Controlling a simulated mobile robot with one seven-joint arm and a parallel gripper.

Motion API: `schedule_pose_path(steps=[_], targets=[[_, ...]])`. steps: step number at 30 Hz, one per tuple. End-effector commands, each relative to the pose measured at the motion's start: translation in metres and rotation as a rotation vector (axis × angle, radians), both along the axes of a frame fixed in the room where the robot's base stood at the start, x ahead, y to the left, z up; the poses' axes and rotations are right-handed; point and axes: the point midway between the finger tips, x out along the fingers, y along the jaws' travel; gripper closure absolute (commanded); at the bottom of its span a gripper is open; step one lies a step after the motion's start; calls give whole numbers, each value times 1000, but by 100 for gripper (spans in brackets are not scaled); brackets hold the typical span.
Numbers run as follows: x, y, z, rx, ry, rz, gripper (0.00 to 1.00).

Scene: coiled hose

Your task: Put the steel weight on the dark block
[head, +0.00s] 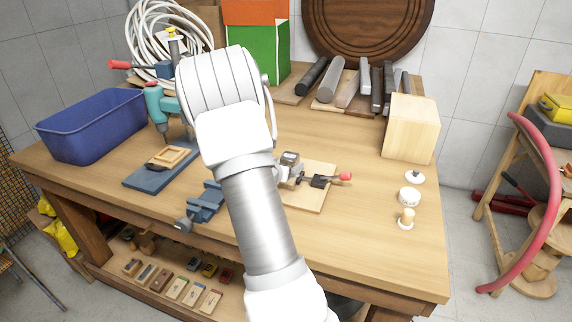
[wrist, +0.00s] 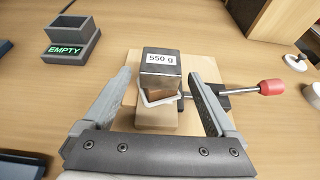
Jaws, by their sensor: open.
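The steel weight (wrist: 160,60) is a shiny metal block with a "550 g" label on top. In the wrist view it stands over a light wooden block on a wooden board (wrist: 150,128), with a pale rim around its lower part. It also shows in the head view (head: 290,158), just right of my arm. My gripper (wrist: 160,76) is open, with one finger on each side of the weight and gaps between. The dark block (wrist: 72,42), dark grey with a recess and a green "EMPTY" sign, stands at the upper left of the wrist view. My arm hides it in the head view.
A red-handled clamp (wrist: 245,90) lies just right of the weight. A blue vise (head: 206,200), a teal drill press (head: 158,108) and a blue bin (head: 90,125) are to the left. A wooden box (head: 410,128) stands right.

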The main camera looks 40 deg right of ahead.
Motion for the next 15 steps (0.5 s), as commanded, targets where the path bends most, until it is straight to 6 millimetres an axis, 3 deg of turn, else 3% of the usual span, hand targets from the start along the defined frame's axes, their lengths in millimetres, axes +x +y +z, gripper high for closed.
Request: schedule_pose_path(steps=[7, 15], targets=[[0, 0, 6, 0, 0, 0, 8], [-21, 44, 24, 1, -2, 2, 8]])
